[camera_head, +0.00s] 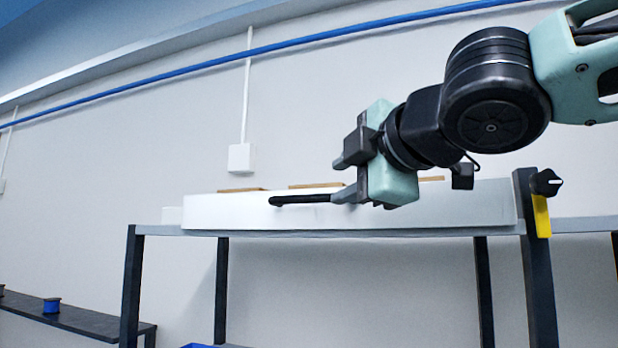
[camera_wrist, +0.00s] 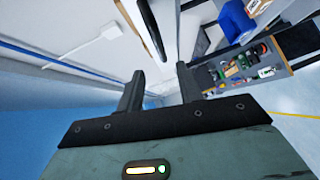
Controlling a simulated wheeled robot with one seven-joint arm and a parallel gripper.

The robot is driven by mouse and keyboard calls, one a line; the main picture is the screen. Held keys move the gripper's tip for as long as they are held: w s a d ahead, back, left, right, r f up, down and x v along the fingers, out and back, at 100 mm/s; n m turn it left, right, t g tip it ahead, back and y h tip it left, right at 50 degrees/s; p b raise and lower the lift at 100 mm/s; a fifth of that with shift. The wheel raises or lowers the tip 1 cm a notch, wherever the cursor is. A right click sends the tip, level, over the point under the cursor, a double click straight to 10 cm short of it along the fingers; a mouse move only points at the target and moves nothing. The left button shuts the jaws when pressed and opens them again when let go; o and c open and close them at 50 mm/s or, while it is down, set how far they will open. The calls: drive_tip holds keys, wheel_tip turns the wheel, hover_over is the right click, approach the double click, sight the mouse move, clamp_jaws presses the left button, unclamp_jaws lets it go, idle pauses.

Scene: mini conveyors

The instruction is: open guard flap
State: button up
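The guard flap appears to be the long white panel (camera_head: 235,216) along the front of the raised conveyor frame. A black bar handle (camera_head: 295,199) runs level across its upper part; its right end is hidden behind or meets my gripper's lower finger. My gripper (camera_head: 341,178) points left, just right of the handle, with its fingers apart. In the wrist view the two fingers of my gripper (camera_wrist: 158,80) are spread with nothing between the tips. The dark handle (camera_wrist: 151,28) lies beyond them, roughly in line with the gap. I cannot tell whether a finger touches the handle.
Brown boxes (camera_head: 315,185) show behind the panel's top edge. A dark post with a black knob (camera_head: 546,182) and yellow plate (camera_head: 542,215) stands at right. A low bench (camera_head: 90,324) is at lower left. The wrist view shows a shelf of bottles (camera_wrist: 245,68) and a blue bin (camera_wrist: 235,20).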

sight(312, 197)
drive_tip(key=x, duration=1.1)
drive_tip(key=shift+w+a+p, duration=0.1)
drive_tip(key=shift+w+p, duration=0.2)
drive_tip(key=shift+f, duration=0.1)
clamp_jaws()
